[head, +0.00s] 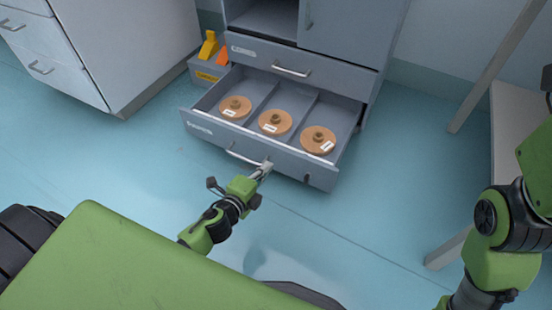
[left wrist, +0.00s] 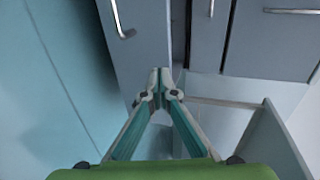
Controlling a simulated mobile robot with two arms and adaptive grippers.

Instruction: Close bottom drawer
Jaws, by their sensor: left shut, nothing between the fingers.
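The bottom drawer (head: 218,131) of the grey cabinet is pulled well out in the head view. It has three compartments, each with a round orange-brown disc (head: 275,122) bearing a white label. Its bar handle (head: 243,157) is on the front face. My left gripper (head: 266,167) is shut and empty, with its tips at the drawer front just right of the handle. I cannot tell whether they touch it. In the left wrist view the shut fingertips (left wrist: 160,76) point at grey panels. My right arm is at the right edge of the head view; its gripper is out of view.
The drawer above (head: 300,66) is shut. A grey bin (head: 207,74) with yellow and orange items stands left of the cabinet. A white drawer unit (head: 100,45) is at upper left. A table with pale legs (head: 497,66) is at right. The blue floor around the drawer is clear.

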